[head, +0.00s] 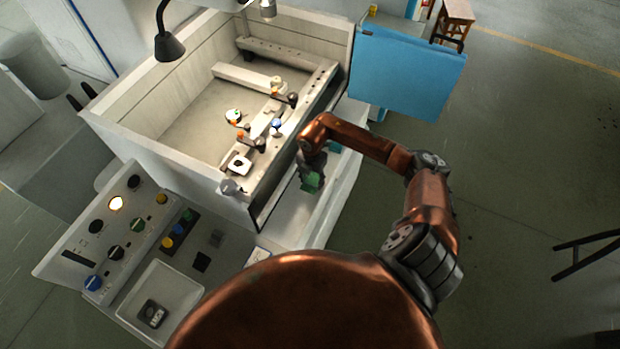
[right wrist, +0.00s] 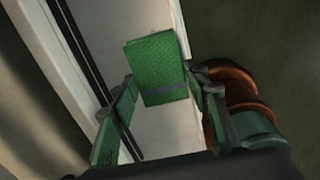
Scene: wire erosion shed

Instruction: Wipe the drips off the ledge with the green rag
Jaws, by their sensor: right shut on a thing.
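The green rag (head: 311,183) is a small folded block at the end of my right gripper (head: 313,172). In the right wrist view the rag (right wrist: 154,60) shows its textured face between and beyond the fingers of the right gripper (right wrist: 165,92), which is shut on it. The pale ledge (head: 292,220) runs along the front of the machine tank, and the rag is over it. The ledge also shows under the rag in the right wrist view (right wrist: 160,130). I cannot tell whether the rag touches the ledge. No drips can be made out. My left gripper is not in view.
The open tank (head: 190,140) with fixtures inside stands left of the ledge. A blue panel (head: 405,75) stands beyond the ledge's far end. A control panel (head: 115,225) with knobs and a tray (head: 185,290) are at the lower left. Open floor lies to the right.

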